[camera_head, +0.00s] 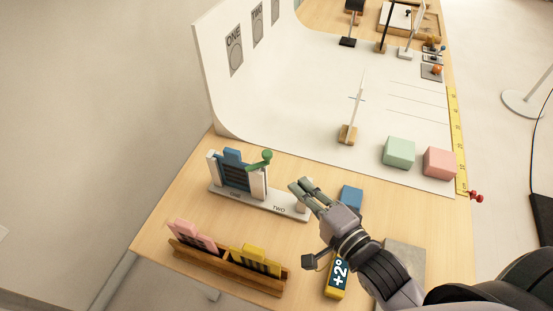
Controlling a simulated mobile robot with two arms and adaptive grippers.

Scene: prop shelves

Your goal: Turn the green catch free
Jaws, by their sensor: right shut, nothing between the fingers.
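The green catch (260,161) is a bar with a rounded knob at its upper right end. It sits at the right post of a small white stand (252,202) marked ONE and TWO, and slants across the front of that post. A blue card with dark stripes (234,172) stands upright in the slot at ONE, between the posts. My right gripper (300,187) is shut and empty, just right of the catch and apart from it, over the TWO end of the stand. It hides part of that end. My left gripper does not show.
A wooden rack (230,268) with a pink card (192,236) and a yellow card (255,259) stands in front. A blue block (351,198), green cube (398,152) and pink cube (440,162) lie to the right. A white curved backdrop (300,110) rises behind.

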